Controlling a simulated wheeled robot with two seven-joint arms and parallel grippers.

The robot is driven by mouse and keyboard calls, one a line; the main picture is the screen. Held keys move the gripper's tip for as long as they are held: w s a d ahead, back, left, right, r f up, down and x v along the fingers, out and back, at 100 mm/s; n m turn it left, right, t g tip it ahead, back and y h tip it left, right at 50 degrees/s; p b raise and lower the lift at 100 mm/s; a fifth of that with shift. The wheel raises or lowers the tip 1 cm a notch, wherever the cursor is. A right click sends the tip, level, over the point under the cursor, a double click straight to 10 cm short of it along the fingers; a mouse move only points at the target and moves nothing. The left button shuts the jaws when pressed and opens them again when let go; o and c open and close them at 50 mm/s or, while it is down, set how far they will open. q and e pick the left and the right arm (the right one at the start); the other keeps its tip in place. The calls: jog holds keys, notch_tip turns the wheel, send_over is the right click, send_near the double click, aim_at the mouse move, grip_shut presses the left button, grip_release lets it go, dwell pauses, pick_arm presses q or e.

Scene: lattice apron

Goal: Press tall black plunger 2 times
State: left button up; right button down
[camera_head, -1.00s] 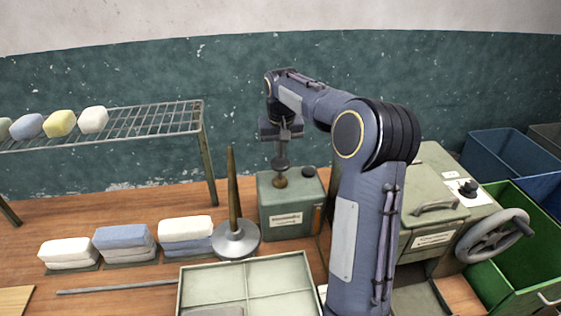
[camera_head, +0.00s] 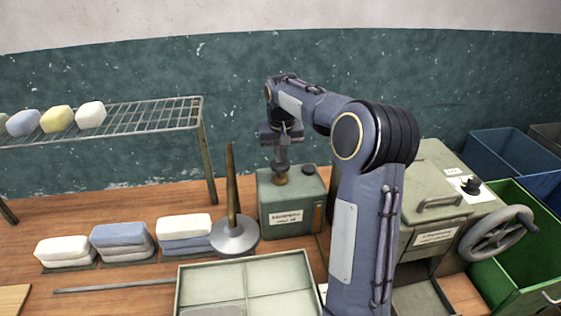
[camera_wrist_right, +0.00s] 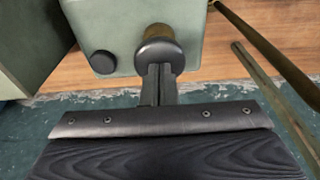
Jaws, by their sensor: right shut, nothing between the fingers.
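The tall black plunger (camera_head: 281,169) stands on a green-grey box (camera_head: 290,205) with a label on its front, its brass collar below the head. In the right wrist view its round black head (camera_wrist_right: 160,48) shows just beyond the fingertips. My right gripper (camera_head: 282,157) points down over the plunger, shut and empty. Its closed fingers (camera_wrist_right: 158,72) appear to touch the head, which sits close to the collar. A short black knob (camera_head: 309,170) is beside the plunger on the same box; it also shows in the right wrist view (camera_wrist_right: 103,63). My left gripper is out of view.
A spindle on a round base (camera_head: 234,238) stands left of the box. A divided tray (camera_head: 245,275) lies in front. A machine with a handwheel (camera_head: 497,233) is at the right, near a green crate (camera_head: 515,265). A wire rack (camera_head: 150,115) stands at the back left.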

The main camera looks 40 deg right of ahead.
jog(key=shift+f, duration=0.65)
jog(key=shift+r+p, duration=0.75)
jog(key=shift+r, duration=0.25)
jog(key=shift+r+p, duration=0.55)
jog(key=shift+r, duration=0.35)
jog(key=shift+r, duration=0.1)
notch_tip(320, 180, up, 5)
